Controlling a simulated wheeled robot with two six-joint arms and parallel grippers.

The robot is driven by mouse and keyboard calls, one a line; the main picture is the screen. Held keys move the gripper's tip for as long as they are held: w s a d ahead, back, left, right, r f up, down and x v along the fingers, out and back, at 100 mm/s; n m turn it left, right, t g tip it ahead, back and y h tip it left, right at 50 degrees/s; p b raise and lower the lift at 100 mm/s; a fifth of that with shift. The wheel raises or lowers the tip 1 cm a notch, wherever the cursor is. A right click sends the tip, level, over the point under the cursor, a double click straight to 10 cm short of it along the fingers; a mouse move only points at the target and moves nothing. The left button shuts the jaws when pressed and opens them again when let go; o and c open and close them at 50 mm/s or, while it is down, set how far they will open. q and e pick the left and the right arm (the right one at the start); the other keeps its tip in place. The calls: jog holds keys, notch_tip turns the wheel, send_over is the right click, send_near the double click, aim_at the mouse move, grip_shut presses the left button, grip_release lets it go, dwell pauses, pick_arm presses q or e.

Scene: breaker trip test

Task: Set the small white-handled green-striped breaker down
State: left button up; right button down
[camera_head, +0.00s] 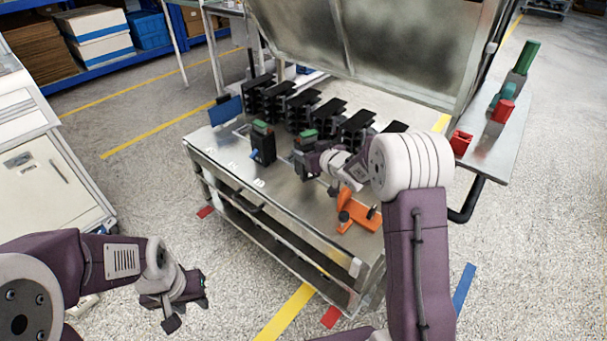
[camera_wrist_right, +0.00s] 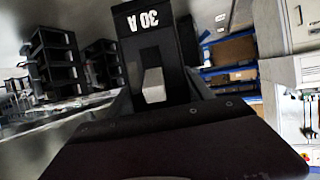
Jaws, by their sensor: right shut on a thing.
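My right gripper (camera_head: 304,163) is shut on a black breaker with a green top (camera_head: 305,138), over the metal bench top. In the right wrist view this breaker (camera_wrist_right: 145,45) fills the upper middle, with a white handle and an upside-down "30 A" label. Its underside is hidden, so I cannot tell whether it touches the bench. A second green-topped black breaker (camera_head: 262,146) stands upright on the bench to its left. My left gripper (camera_head: 188,312) is empty, its fingers apart, over the floor left of the bench.
Several black stands (camera_head: 300,108) line the back of the bench (camera_head: 225,143). An orange fixture (camera_head: 357,214) stands at the front right, near my right arm. A blue panel (camera_head: 226,111) is at the left end. Red bins (camera_head: 461,142) and green items sit on the right side shelf.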

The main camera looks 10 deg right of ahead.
jog(key=shift+s+a+f, duration=0.3)
jog(key=shift+a, duration=0.25)
notch_tip(320, 180, down, 4)
jog(key=b, duration=0.2)
jog(key=shift+b, duration=0.4)
jog(key=shift+c, duration=2)
grip_release()
jog(key=shift+f, duration=0.15)
